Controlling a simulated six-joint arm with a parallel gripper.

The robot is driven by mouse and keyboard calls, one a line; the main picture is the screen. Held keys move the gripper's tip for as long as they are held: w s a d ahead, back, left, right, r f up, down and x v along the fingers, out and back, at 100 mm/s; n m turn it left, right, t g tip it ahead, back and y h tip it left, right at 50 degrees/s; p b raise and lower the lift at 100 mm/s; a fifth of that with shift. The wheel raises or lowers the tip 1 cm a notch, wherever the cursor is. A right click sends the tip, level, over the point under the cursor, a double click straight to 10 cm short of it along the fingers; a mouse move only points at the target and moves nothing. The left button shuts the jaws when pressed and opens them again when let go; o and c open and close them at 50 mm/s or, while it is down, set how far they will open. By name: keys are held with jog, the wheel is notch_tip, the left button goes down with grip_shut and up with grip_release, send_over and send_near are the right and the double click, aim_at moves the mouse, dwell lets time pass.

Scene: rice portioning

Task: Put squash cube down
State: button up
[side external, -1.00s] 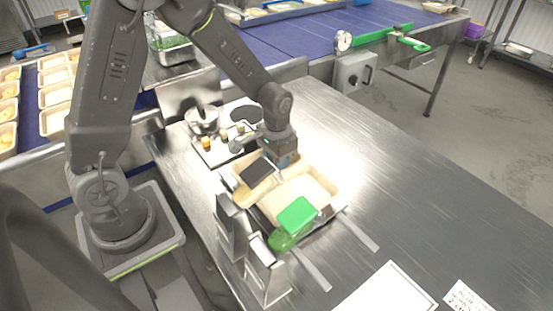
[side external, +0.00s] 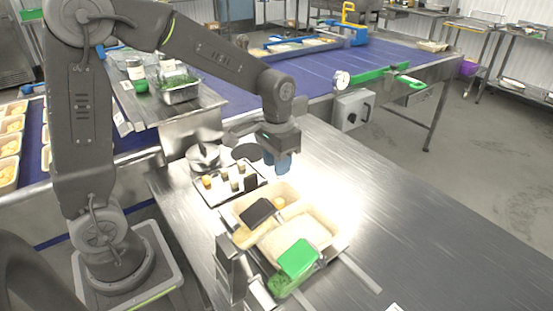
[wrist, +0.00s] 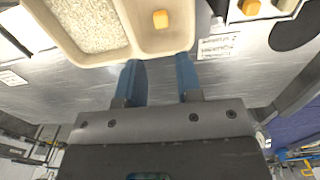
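An orange squash cube (side external: 280,203) lies in the small back-right compartment of the cream portion tray (side external: 334,247). In the wrist view the cube (wrist: 160,19) rests alone on the compartment floor, with white rice (wrist: 92,22) in the larger compartment beside it. My gripper (side external: 282,168) is above and behind the tray, apart from the cube. In the wrist view my gripper (wrist: 159,72) has its two blue fingers spread with nothing between them. The fingertips appear close to the tray's edge in that picture.
A cube board (side external: 212,200) with several small cubes lies behind the tray. A black block (side external: 258,211) and a green block (side external: 298,258) sit over the tray. Metal stands (side external: 231,268) are at its front left. The steel table (side external: 420,220) is clear to the right.

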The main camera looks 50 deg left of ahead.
jog(key=s+d+r+t, duration=0.2)
jog(key=s+r+t, duration=0.3)
jog(key=s+r, duration=0.4)
jog(key=s, duration=0.7)
jog(key=shift+d+r+t, duration=0.2)
jog(key=shift+t, duration=0.1)
